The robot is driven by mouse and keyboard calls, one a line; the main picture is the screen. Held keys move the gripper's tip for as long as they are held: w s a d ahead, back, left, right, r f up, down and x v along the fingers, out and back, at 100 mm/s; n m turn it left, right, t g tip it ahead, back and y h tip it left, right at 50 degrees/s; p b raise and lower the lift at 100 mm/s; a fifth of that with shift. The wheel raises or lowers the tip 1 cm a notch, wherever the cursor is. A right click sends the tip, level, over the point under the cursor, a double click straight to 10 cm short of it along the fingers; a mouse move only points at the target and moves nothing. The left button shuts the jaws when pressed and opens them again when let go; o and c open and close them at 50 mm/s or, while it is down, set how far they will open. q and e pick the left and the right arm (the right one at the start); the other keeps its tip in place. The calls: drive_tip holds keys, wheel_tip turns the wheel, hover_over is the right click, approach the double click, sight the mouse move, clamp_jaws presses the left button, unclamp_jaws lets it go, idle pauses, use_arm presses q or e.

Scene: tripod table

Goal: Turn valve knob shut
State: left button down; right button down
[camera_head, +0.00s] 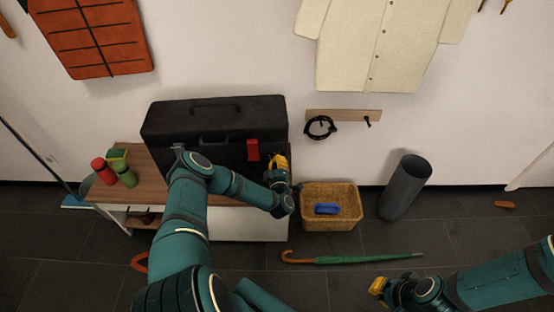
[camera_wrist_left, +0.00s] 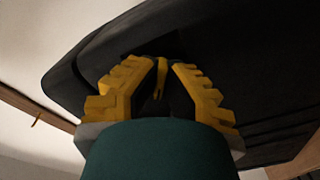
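I cannot make out a valve knob in either view. My left gripper (camera_head: 278,162) has yellow fingers and is at the right end of a large black case (camera_head: 215,115). In the left wrist view, the fingers of this gripper (camera_wrist_left: 168,66) converge to a narrow gap close to the dark underside of the case (camera_wrist_left: 225,45). A thin yellow piece (camera_wrist_left: 162,78) shows between the fingers; I cannot tell whether it is gripped. My right gripper (camera_head: 378,287) is low at the right, away from the case, and its opening is unclear.
The case stands on a wood-topped cabinet (camera_head: 130,192) with red and green bottles at the left. A wicker basket (camera_head: 345,190) holding a blue item, a dark cylinder (camera_head: 405,187) and a green umbrella (camera_head: 365,259) are on the floor. A hook rail (camera_head: 345,115) is on the wall.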

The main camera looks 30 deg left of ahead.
use_arm(q)
drive_tip(key=m, duration=0.3)
drive_tip(key=shift+w+r+p, duration=0.15)
drive_tip(key=shift+r+p, duration=0.15)
drive_tip(key=shift+p, duration=0.1)
drive_tip(key=m, duration=0.2)
drive_tip(key=shift+m, duration=0.3)
drive_tip(key=m, duration=0.5)
drive_tip(key=shift+p, duration=0.35)
drive_tip(key=shift+a+m, duration=0.1)
drive_tip(key=shift+m, duration=0.2)
drive_tip(key=c, duration=1.1)
unclamp_jaws()
drive_tip(key=shift+f, duration=0.2)
